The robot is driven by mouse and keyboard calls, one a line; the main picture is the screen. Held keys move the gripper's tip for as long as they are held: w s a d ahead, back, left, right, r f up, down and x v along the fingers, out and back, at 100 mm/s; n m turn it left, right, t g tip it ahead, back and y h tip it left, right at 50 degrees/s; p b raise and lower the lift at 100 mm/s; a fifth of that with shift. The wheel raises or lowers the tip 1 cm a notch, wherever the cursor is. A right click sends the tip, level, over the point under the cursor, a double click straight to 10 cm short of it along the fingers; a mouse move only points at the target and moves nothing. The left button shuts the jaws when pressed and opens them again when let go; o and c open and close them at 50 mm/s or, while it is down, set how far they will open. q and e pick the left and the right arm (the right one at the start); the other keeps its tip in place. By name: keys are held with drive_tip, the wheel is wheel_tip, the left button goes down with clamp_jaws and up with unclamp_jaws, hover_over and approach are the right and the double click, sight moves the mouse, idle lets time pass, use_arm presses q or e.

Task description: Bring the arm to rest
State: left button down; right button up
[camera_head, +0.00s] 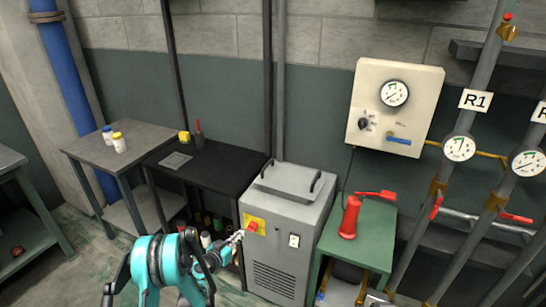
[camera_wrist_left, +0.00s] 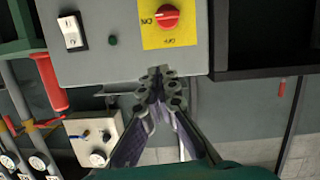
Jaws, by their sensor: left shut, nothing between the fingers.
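My left gripper (camera_head: 237,238) comes in from the bottom left in the head view, with a teal arm behind it. Its fingertips are just left of the red knob (camera_head: 252,226) on the yellow plate of the grey machine (camera_head: 284,243). In the left wrist view the gripper's fingers (camera_wrist_left: 158,75) meet, shut and empty, below the red knob (camera_wrist_left: 166,15) on its yellow plate. A gap shows between the fingertips and the knob in that view. My right gripper is not in view.
A green table (camera_head: 374,232) with a red handheld tool (camera_head: 350,216) stands right of the machine. A black table (camera_head: 225,170) and a grey table (camera_head: 140,140) with two small bottles stand to the left. A wall panel (camera_head: 395,107) with a gauge and pipes marked R1 are at the right.

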use_arm(q)
drive_tip(key=s+d+r+g+y, duration=0.1)
drive_tip(key=s+d+r+g, duration=0.15)
drive_tip(key=s+r, duration=0.6)
drive_tip(key=s+d+r+g, duration=0.2)
drive_tip(key=s+d+r, duration=0.25)
drive_tip(key=r, duration=0.65)
drive_tip(key=s+a+n+g+y, duration=0.1)
drive_tip(key=s+a+y, duration=0.1)
drive_tip(key=s, duration=1)
drive_tip(key=s+a+n+g+y, duration=0.1)
drive_tip(key=s+a+n+y, duration=0.1)
drive_tip(key=s, duration=1.1)
drive_tip(key=shift+r+g, duration=0.35)
drive_tip(key=shift+r, duration=0.1)
